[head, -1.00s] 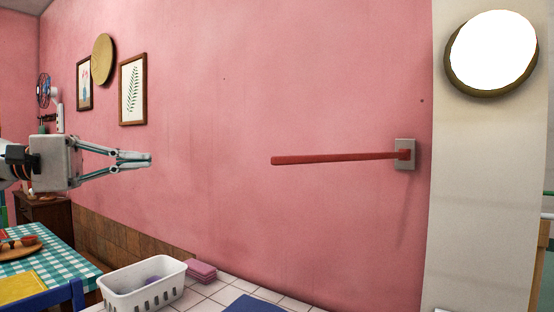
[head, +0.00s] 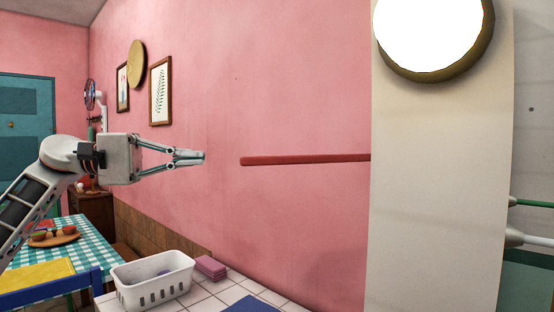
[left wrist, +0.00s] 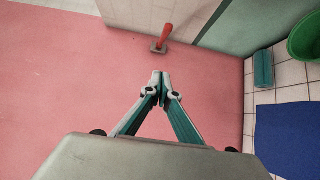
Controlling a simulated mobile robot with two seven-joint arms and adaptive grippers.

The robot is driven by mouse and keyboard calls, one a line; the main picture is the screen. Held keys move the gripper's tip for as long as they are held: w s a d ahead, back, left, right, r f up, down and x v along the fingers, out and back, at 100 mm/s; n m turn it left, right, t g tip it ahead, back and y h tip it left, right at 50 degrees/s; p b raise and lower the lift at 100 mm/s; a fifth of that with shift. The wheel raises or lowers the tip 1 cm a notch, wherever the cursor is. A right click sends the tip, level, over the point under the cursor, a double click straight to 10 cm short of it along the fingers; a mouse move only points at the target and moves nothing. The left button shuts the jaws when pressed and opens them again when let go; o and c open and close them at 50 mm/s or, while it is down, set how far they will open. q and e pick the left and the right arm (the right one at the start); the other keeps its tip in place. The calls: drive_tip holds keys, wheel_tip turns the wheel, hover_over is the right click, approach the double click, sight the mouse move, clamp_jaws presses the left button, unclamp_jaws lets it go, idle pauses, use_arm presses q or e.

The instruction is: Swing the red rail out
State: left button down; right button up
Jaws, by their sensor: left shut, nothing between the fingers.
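The red rail (head: 305,160) is a straight bar running nearly level in front of the pink wall in the head view. Its left end is free, and its right end is hidden behind a pale pillar. My right gripper is not in view.
The pale pillar (head: 440,200) with a round lamp (head: 428,35) stands at right. A checkered table (head: 88,238) stands at lower left.

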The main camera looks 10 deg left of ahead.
sight(252, 159)
use_arm(q)
drive_tip(key=x, duration=0.3)
drive_tip(key=s+x, duration=0.1)
drive_tip(key=x, duration=0.3)
drive_tip(key=s+p+x, duration=0.1)
drive_tip(key=x, duration=0.3)
drive_tip(key=shift+s+d, duration=0.15)
drive_tip(key=shift+d, duration=0.35)
drive_tip(key=shift+s+d, duration=0.1)
drive_tip(key=shift+s, duration=0.25)
drive_tip(key=shift+s+d, duration=0.25)
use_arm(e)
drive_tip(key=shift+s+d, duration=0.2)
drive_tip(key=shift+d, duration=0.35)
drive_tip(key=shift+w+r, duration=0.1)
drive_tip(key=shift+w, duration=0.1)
